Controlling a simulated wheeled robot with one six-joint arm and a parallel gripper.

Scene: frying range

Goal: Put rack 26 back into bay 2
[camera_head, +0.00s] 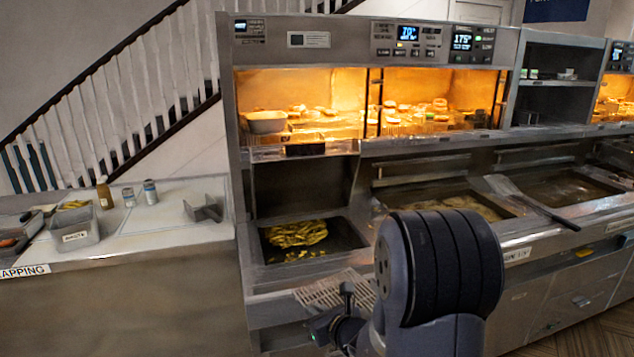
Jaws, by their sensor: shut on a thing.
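A pale slatted metal rack (322,291) shows at the front of the range, below the well of fries. I read no number on it. My gripper (347,291) is at this rack, partly hidden by my own arm at the lower middle; it is shut, and the rack appears to be what it holds. The contact itself is too small to see clearly. Two oil wells, a nearer one (455,203) and a farther one (560,190), lie to the right in the range. No bay number is legible, so I cannot tell which is bay 2.
A well of fries (299,236) lies behind the rack. A long-handled tool (545,207) lies across the range between the oil wells. The left counter (165,222) holds a grey tub (80,236), a bottle (104,194), cans and a metal holder (203,209). A lit shelf holds food above.

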